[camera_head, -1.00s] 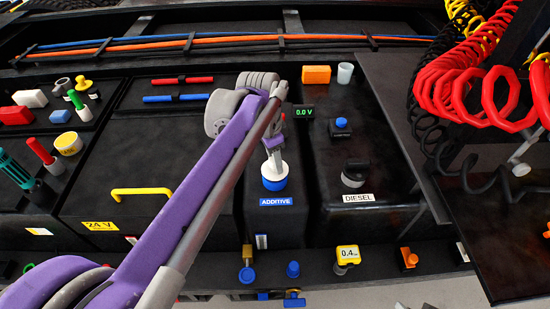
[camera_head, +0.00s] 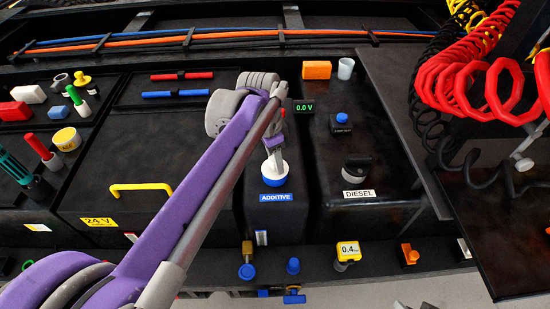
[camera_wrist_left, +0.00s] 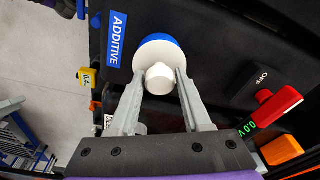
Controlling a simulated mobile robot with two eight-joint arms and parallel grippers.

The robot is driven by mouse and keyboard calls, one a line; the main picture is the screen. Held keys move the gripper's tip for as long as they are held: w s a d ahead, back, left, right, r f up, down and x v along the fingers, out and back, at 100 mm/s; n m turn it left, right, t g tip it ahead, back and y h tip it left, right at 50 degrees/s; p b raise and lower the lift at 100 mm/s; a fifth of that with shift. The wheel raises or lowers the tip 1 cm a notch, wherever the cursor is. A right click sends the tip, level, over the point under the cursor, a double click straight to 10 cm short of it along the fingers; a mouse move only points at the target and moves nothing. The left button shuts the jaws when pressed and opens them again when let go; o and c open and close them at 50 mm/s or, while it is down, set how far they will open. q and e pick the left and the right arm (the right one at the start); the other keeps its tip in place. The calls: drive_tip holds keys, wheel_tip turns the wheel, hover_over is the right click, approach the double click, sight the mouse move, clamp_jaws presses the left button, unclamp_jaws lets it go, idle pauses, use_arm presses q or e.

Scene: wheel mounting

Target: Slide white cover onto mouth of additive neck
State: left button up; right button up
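The white cover (camera_wrist_left: 159,51) is a round disc with a knob on top. It is over the blue mouth of the additive neck (camera_head: 274,184), behind the ADDITIVE label. In the left wrist view the blue neck (camera_wrist_left: 158,37) shows as a crescent past the cover's far edge. In the head view the white cover (camera_head: 266,170) appears against the blue rim; I cannot tell whether it is fully seated. My left gripper (camera_wrist_left: 160,76) has its fingers on both sides of the cover's knob, apparently shut on it. My right gripper is not in view.
A yellow handle (camera_head: 141,188) is on the left panel. Red coiled hoses (camera_head: 470,90) hang at right. In the wrist view a red lever (camera_wrist_left: 279,104) is near the right finger.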

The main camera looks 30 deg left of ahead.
use_arm(q)
drive_tip(key=o, duration=0.3)
wheel_tip(320, 180, up, 11)
drive_tip(key=s+a, duration=0.1)
drive_tip(key=shift+s+p, duration=0.2)
drive_tip(key=shift+p, duration=0.15)
drive_tip(key=shift+f, duration=0.15)
idle(0.4)
